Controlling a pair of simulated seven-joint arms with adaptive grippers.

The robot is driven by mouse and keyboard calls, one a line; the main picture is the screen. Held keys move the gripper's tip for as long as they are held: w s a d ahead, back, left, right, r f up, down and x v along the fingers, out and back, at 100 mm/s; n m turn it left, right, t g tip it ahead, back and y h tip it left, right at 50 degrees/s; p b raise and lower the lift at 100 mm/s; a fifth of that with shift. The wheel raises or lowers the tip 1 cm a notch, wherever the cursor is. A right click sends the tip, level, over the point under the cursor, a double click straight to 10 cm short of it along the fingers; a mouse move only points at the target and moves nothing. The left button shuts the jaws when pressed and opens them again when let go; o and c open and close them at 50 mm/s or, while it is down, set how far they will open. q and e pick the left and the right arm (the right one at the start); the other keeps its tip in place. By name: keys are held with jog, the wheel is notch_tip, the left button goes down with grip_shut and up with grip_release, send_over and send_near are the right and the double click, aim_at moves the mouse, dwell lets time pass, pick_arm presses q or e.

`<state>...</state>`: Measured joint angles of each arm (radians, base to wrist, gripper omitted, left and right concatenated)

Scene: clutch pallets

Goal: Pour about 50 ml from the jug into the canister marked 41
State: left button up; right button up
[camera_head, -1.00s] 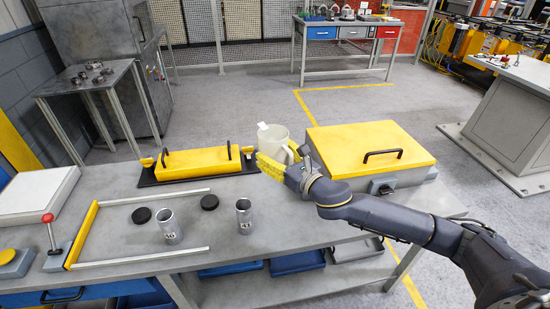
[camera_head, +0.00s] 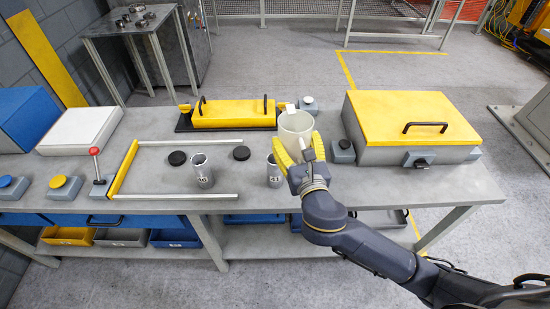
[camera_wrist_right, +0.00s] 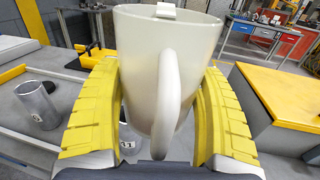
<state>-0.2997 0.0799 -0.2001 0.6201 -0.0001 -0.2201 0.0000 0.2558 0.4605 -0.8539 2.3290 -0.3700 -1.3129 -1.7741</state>
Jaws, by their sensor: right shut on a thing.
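The jug (camera_head: 296,127) is cream-white with a handle and a small spout, and it looks upright. My right gripper (camera_head: 297,150) is shut on it, with yellow fingers on both sides of the body; they also show in the right wrist view (camera_wrist_right: 160,105). The canister that seems marked 41 (camera_head: 274,178) is a grey open metal cylinder standing just left of and nearer than the jug. In the right wrist view the jug mostly hides it, leaving part of its label (camera_wrist_right: 127,146). A second similar canister (camera_head: 202,175), seemingly marked 40, stands farther left. My left gripper is not in view.
Two black lids (camera_head: 177,158) lie behind the canisters. A yellow-topped box (camera_head: 412,118) with a handle stands right of the jug. A yellow handled block (camera_head: 235,113) sits behind. A metal rail frame (camera_head: 170,196) surrounds the left canister's area.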

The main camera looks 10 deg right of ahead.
jog(key=s+a+f, duration=0.5)
jog(key=s+a, duration=0.1)
jog(key=s, duration=0.1)
jog(key=w+a+f+n+g+y, duration=0.1)
jog(key=w+a+f+n+y, duration=0.2)
jog(key=a, duration=0.7)
notch_tip(320, 180, down, 5)
jog(key=shift+w+a+r+y, duration=0.2)
jog(key=shift+w+a+y, duration=0.05)
jog(key=shift+w+y, duration=0.9)
jog(key=shift+d, duration=0.1)
jog(key=shift+w+d+f+m, duration=0.1)
jog(key=shift+d+f+m, duration=0.2)
jog(key=shift+m, duration=0.5)
notch_tip(320, 180, up, 6)
jog(key=w+d+m, duration=0.1)
jog(key=d+m, duration=0.1)
jog(key=m, duration=0.7)
jog(key=shift+d+m, duration=0.15)
jog(key=shift+m, duration=0.25)
